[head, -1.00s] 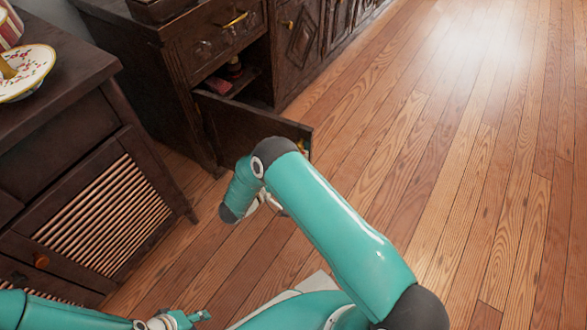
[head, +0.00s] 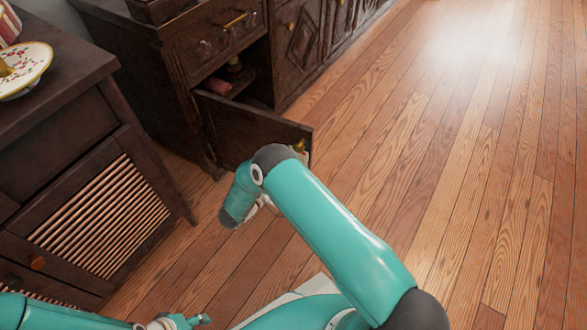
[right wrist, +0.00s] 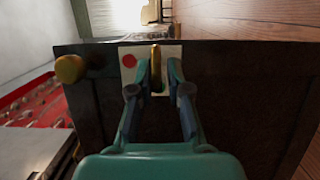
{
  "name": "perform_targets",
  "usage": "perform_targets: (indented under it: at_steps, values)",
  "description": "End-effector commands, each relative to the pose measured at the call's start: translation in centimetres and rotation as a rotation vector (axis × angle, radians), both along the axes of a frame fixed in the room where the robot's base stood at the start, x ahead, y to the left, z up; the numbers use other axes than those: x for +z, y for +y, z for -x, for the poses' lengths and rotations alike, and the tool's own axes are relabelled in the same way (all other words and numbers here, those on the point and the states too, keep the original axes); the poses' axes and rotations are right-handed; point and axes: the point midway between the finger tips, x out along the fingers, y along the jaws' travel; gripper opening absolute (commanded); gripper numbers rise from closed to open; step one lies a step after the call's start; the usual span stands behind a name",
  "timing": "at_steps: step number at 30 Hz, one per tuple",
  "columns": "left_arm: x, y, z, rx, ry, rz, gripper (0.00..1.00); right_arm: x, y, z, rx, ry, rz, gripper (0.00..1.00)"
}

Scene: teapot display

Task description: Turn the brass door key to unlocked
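The brass key (right wrist: 156,66) stands upright in the right wrist view, in front of a pale plate (right wrist: 130,76) with a red dot on the dark cabinet door (right wrist: 235,85). My right gripper (right wrist: 157,72) is open, with one finger on each side of the key and a visible gap to each finger. In the head view the door (head: 250,128) hangs open, and a bit of brass (head: 299,146) shows at its far edge. My right gripper is mostly hidden there behind its own arm. My left gripper (head: 198,320) is low at the bottom edge, too small to judge.
A round brass knob (right wrist: 69,69) sits left of the plate on the door. A red-lined surface (right wrist: 35,105) lies further left. In the head view a slatted cabinet (head: 98,208) with a floral plate (head: 26,68) on top stands left. The wooden floor (head: 450,150) is clear on the right.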

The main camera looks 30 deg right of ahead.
Motion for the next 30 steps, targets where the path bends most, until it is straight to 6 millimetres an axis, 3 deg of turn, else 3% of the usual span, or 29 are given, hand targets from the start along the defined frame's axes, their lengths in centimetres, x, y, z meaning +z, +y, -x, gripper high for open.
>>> perform_targets:
  at_steps: [2, 11, 16, 30]
  values:
    - [0.0, 0.0, 0.0, 0.000, 0.000, 0.000, 0.40, 0.0, -0.1, 0.1, -0.003, 0.001, 0.001, 0.34]
    - [0.0, 0.0, 0.0, 0.000, 0.000, 0.000, 0.40, 0.1, -0.1, 0.2, -0.008, 0.000, 0.003, 0.34]
    - [0.1, 0.0, 0.0, 0.000, 0.000, 0.000, 0.40, 0.1, 0.9, 0.3, -0.006, 0.000, 0.003, 0.34]
    - [0.1, 0.0, 0.0, 0.000, 0.000, 0.000, 0.40, -0.1, 9.5, 1.6, -0.003, 0.001, 0.003, 0.34]
